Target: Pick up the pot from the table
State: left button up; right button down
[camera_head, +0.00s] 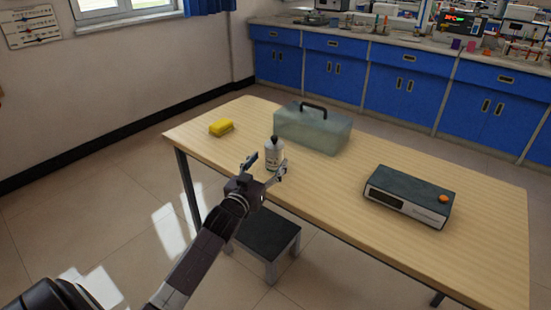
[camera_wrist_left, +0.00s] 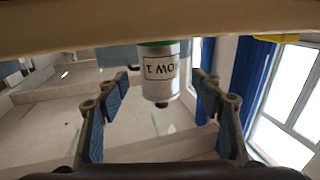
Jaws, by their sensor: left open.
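The pot (camera_head: 274,154) is a small pale grey canister with a dark knob on top. It stands upright near the front-left edge of the table (camera_head: 330,200). My left gripper (camera_head: 264,168) is open right in front of the pot, with one finger to its left and one by its lower right. In the left wrist view, which is upside down, the pot (camera_wrist_left: 165,72) shows dark lettering and a green part. It appears centred between the open fingers of my left gripper (camera_wrist_left: 163,85), with gaps on both sides. My right gripper is not in view.
A translucent grey-green case (camera_head: 315,130) with a dark handle stands behind the pot. A yellow sponge-like block (camera_head: 221,128) lies at the left. A dark device (camera_head: 408,197) with an orange knob sits at the right. A black stool (camera_head: 268,234) is below the table edge.

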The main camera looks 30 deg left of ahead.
aim_at(271, 158)
pick_arm(q)
jog(key=w, duration=0.3)
jog(key=w+a, duration=0.1)
jog(key=w, duration=0.1)
jog(key=shift+w+b, duration=0.1)
jog(key=shift+b, duration=0.25)
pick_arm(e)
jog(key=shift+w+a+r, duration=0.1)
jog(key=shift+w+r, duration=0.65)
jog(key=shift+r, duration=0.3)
pick_arm(q)
jog(key=c, duration=1.5)
